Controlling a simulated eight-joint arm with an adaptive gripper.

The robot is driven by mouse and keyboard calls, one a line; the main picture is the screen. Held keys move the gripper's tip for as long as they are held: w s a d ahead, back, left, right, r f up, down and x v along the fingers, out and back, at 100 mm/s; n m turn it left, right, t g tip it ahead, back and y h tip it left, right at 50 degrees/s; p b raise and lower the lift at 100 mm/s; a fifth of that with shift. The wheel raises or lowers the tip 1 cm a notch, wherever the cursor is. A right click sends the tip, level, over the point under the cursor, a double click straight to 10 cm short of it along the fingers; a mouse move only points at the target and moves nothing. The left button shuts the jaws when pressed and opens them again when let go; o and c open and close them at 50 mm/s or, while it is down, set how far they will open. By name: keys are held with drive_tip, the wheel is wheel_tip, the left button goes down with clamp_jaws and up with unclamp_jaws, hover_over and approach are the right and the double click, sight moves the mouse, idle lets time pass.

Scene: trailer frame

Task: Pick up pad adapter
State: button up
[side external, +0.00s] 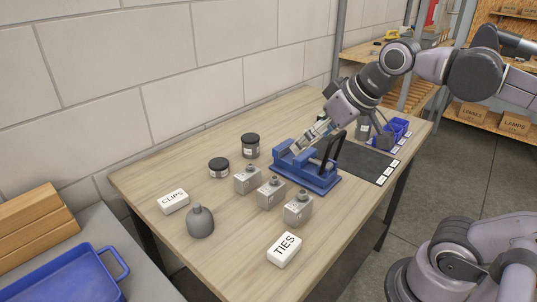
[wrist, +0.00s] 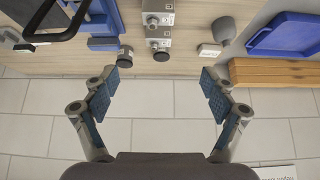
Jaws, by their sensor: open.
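Three grey metal blocks with round knobs on top stand in a row on the table: one at the back (side external: 247,179), one in the middle (side external: 270,192) and one at the front (side external: 298,207). I cannot tell which of these is the pad adapter. My gripper (side external: 312,137) is above the blue vise (side external: 306,172), right of and higher than the blocks. In the wrist view its fingers (wrist: 160,82) are wide apart with nothing between them, and two grey blocks (wrist: 158,19) show at the top.
Two black-lidded jars (side external: 250,146) (side external: 219,168) stand near the wall. White boxes marked CLIPS (side external: 173,201) and TIES (side external: 284,250) lie on the table (side external: 150,180). A black handle (side external: 331,150) rises by the vise. Blue bins (side external: 393,133) stand at the right; a blue tray (side external: 75,277) lies left.

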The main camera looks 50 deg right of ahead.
drive_tip(key=w+d+r+m+h, duration=0.25)
drive_tip(key=w+d, duration=0.35)
drive_tip(key=d, duration=0.5)
drive_tip(key=m+g+h, duration=0.2)
drive_tip(key=m, duration=0.4)
hover_over(364, 124)
drive_tip(key=s+a, duration=0.1)
drive_tip(key=s, duration=0.2)
wheel_tip(364, 124, down, 8)
drive_tip(key=x, duration=1)
drive_tip(key=shift+f, duration=0.45)
drive_tip(key=shift+r, duration=0.1)
clamp_jaws()
